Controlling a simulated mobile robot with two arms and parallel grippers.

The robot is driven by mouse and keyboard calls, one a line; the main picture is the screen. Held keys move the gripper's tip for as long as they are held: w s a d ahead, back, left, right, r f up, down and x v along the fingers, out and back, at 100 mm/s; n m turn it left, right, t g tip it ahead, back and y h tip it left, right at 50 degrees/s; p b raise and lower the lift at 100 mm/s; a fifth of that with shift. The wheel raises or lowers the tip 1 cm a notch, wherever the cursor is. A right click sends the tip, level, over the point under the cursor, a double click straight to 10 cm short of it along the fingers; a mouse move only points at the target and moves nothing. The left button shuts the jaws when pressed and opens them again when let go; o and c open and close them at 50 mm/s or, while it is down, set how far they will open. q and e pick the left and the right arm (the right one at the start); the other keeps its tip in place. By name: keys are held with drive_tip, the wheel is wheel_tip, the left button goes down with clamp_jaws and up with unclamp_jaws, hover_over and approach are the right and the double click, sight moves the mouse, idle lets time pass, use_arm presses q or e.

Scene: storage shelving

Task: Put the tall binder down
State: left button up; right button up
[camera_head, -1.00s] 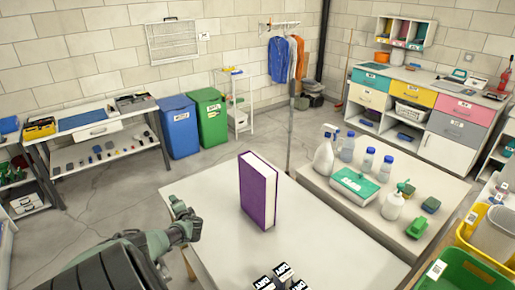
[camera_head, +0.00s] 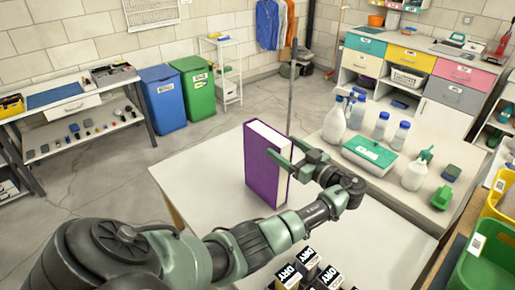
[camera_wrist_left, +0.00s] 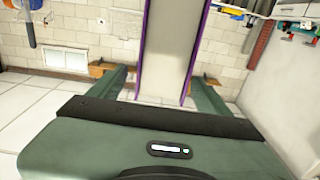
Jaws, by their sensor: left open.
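The tall binder (camera_head: 265,178) is purple with a pale page block. It stands upright on the white table (camera_head: 205,190) in the head view. My left gripper (camera_head: 283,151) is at its right side, with the arm reaching in from the lower left. The jaws are open. In the wrist view the binder's pale open edge (camera_wrist_left: 168,55) and two purple covers lie between the spread fingers of the left gripper (camera_wrist_left: 155,78). I cannot tell whether either finger touches a cover. My right gripper is in neither view.
Black-and-white DRY boxes (camera_head: 305,270) stand at the table's front. On the right are white bottles (camera_head: 334,120), a green-topped box (camera_head: 370,155) and a green bin (camera_head: 483,268). The tabletop left of the binder is clear.

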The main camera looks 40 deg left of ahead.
use_arm(q)
drive_tip(key=shift+w+d+f, duration=0.2)
drive_tip(key=shift+d+f, duration=0.35)
drive_tip(key=shift+f, duration=0.05)
drive_tip(key=a+p, duration=0.4)
drive_tip(key=a, duration=0.3)
drive_tip(key=shift+a, duration=0.1)
drive_tip(key=shift+a+f, duration=0.15)
drive_tip(key=shift+a, duration=0.2)
drive_tip(key=shift+d, duration=0.1)
drive_tip(key=shift+c, duration=0.6)
clamp_jaws()
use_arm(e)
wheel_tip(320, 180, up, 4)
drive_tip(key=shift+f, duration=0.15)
